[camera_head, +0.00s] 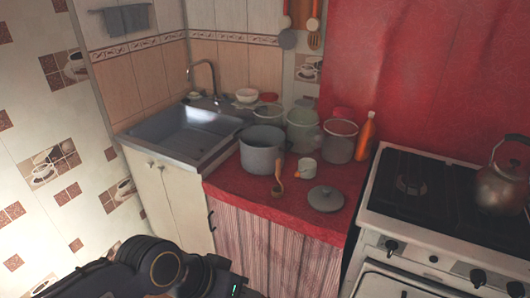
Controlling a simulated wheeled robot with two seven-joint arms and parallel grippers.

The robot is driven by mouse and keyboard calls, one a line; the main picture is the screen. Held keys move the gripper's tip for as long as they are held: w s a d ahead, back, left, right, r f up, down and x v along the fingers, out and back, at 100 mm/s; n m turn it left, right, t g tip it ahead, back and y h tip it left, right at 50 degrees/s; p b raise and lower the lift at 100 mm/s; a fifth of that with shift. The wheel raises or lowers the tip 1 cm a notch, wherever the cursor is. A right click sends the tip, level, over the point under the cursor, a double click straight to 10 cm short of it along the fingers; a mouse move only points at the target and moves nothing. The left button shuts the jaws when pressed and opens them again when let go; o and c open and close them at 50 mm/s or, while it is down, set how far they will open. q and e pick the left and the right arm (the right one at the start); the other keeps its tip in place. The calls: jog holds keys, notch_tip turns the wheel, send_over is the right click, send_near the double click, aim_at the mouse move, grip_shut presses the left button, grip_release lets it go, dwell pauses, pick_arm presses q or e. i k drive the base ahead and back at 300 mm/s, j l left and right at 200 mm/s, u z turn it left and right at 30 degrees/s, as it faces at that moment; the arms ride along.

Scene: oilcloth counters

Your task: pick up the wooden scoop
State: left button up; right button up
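The wooden scoop (278,181) is on the red oilcloth counter (247,194), near its front edge. It looks small and light brown, in front of a large grey pot (262,150) and left of a white mug (307,168). My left arm comes in at the bottom of the view, and my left gripper (232,287) is at its right end, low in front of the counter and well apart from the scoop. Its fingers are not clear enough to show whether they are open. My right gripper is not in view.
A grey lid (325,199) lies right of the scoop. Several glass jars and an orange bottle (367,137) stand behind. A sink (185,132) is at the left, and a stove (440,205) with a kettle (502,187) at the right.

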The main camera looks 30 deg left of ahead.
aim_at(277, 191)
jog(key=i+j+u, duration=0.1)
jog(key=i+u, duration=0.25)
jog(key=i, duration=0.25)
jog(key=i+u, duration=0.35)
jog(key=i, duration=0.25)
